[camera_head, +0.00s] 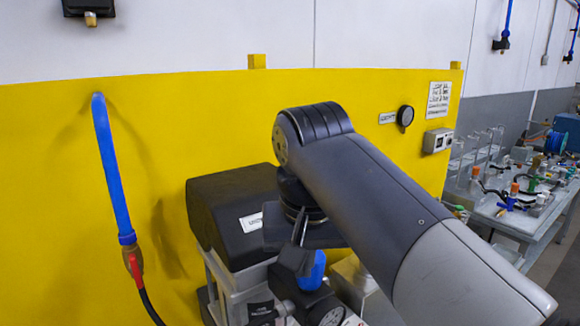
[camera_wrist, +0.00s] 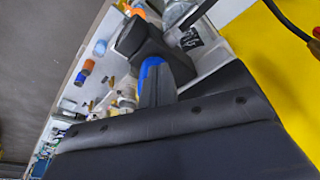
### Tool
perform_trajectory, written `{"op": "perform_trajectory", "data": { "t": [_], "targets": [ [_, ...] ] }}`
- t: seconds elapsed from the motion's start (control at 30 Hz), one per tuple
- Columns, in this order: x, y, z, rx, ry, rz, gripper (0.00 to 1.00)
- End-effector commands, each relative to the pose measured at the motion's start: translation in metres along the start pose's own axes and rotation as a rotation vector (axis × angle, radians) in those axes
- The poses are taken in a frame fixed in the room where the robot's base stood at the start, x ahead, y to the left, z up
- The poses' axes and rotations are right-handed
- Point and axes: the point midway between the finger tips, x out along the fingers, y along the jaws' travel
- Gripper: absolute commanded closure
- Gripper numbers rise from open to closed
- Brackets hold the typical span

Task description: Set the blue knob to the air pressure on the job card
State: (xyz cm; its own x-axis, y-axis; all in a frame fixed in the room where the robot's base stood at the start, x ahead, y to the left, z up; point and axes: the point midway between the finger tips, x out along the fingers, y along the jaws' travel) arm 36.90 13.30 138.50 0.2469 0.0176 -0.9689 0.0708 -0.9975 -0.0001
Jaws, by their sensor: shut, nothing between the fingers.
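The blue knob (camera_head: 313,272) is partly hidden behind my gripper and arm in the head view. In the wrist view, blue edges of the knob (camera_wrist: 152,63) show around my fingertips. My gripper (camera_head: 297,256) is shut and empty, right at the knob. I cannot tell whether it touches it. In the wrist view my gripper (camera_wrist: 157,85) points at the knob. A round gauge (camera_head: 327,312) sits just below the knob, and its reading is too small to tell. A white printed sheet (camera_head: 439,99) hangs on the yellow panel. Its text is unreadable and I cannot tell whether it is the job card.
A black-topped unit (camera_head: 236,205) stands beside my gripper against the yellow panel (camera_head: 170,120). A cluttered bench (camera_head: 510,210) stands at right. My arm covers the middle of the head view.

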Motion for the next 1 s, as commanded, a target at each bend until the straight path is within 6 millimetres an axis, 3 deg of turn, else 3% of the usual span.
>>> {"op": "perform_trajectory", "data": {
  "t": [0.37, 0.8, 1.0],
  "targets": [
    [-0.005, -0.003, 0.006, -0.001, 0.003, 0.000, 1.00],
    [-0.052, -0.003, -0.007, 0.000, 0.002, 0.000, 1.00],
    [-0.060, -0.003, -0.008, 0.000, 0.001, 0.000, 1.00]
  ]
}}
